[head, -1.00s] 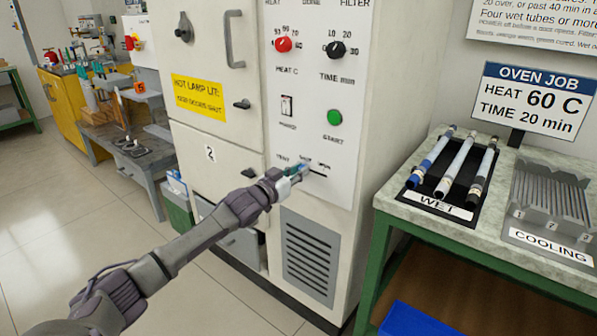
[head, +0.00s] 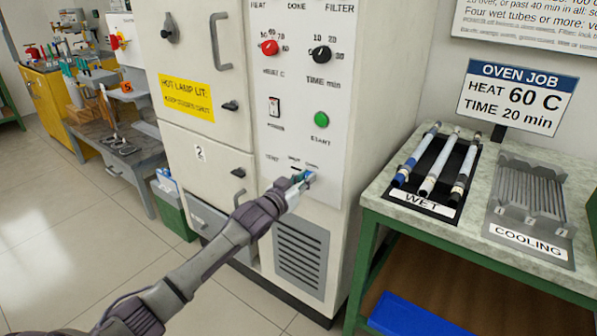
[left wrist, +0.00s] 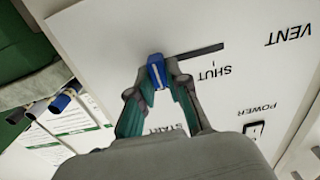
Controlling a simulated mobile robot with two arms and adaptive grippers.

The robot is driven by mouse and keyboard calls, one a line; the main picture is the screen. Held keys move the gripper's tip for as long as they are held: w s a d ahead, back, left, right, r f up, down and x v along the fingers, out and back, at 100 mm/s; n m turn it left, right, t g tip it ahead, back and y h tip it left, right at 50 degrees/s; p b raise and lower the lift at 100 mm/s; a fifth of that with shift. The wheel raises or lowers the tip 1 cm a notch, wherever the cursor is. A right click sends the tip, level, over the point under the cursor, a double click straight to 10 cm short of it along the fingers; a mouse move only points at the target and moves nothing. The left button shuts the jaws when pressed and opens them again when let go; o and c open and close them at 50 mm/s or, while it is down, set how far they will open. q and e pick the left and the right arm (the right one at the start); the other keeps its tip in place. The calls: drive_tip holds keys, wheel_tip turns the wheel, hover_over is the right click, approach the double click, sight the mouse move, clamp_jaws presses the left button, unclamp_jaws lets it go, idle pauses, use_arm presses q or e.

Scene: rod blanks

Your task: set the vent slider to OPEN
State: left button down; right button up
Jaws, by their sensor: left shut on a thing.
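The vent slider has a blue knob (left wrist: 157,74) on a dark slot (left wrist: 200,51) in the white oven panel. My left gripper (head: 303,179) is shut on this knob; in the left wrist view its fingers (left wrist: 158,88) hold the knob from both sides. The knob is at the slot's end away from the SHUT label (left wrist: 215,72) and VENT label (left wrist: 288,36). In the head view it is at the right end, below the OPEN label (head: 312,166). The gripper hides part of the slot there. My right gripper is not in view.
Above the slider are a green start button (head: 321,119), a power switch (head: 274,107), a red heat knob (head: 269,48) and a black time knob (head: 321,54). A bench (head: 375,198) with a wet rack and a cooling rack (head: 548,190) stands to the right.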

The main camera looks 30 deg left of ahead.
use_arm(q)
drive_tip(key=shift+d, duration=0.25)
drive_tip(key=c, duration=1.1)
unclamp_jaws()
drive_tip(key=shift+d, duration=0.1)
drive_tip(key=shift+s, duration=0.1)
drive_tip(key=s, duration=0.8)
drive_tip(key=s+a, duration=0.1)
drive_tip(key=s, duration=0.2)
drive_tip(key=shift+s, duration=0.4)
